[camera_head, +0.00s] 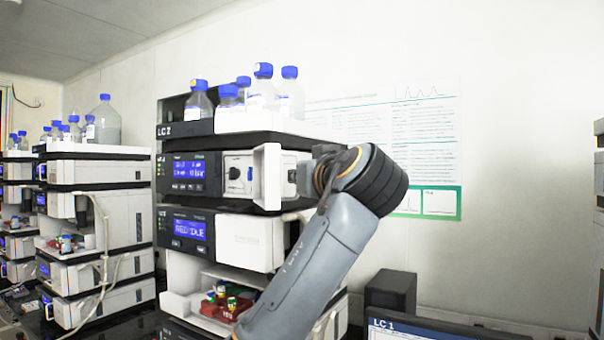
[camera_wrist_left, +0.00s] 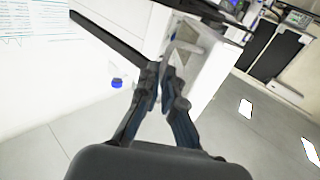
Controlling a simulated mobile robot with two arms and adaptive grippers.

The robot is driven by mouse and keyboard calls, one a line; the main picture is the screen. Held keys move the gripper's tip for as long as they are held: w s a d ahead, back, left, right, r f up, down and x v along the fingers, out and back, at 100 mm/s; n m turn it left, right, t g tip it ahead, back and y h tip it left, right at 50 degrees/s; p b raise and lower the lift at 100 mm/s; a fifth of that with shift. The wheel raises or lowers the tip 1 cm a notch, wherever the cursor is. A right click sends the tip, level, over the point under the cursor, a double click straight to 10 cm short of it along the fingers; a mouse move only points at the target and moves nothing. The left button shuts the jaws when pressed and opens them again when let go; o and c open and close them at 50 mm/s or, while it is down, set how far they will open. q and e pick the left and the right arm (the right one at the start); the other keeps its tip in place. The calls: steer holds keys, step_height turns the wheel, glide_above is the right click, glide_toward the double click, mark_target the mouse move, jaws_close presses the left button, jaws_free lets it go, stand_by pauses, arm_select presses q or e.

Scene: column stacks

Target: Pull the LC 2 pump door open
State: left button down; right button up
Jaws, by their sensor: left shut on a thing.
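The LC 2 stack (camera_head: 185,129) stands left of centre in the head view. Its pump module has a blue display (camera_head: 188,171). The white pump door (camera_head: 267,178) stands out from the module's front, and pump parts with a black knob (camera_head: 235,173) show beside it. My left arm reaches up from below, with its wrist right of the door. In the left wrist view my left gripper (camera_wrist_left: 160,80) is shut on part of the door, at a white panel (camera_wrist_left: 208,78). The exact grip is partly hidden by the fingers.
Blue-capped bottles (camera_head: 262,92) stand on top of the stack. A tray of coloured vials (camera_head: 222,300) juts out below. A monitor (camera_head: 415,328) and a dark box (camera_head: 390,291) are at lower right.

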arm_select(q)
steer(key=shift+a+r, duration=0.1)
steer(key=shift+a, duration=0.1)
steer(key=c, duration=1.5)
jaws_free()
steer(key=shift+a, duration=0.1)
steer(key=v, duration=1.2)
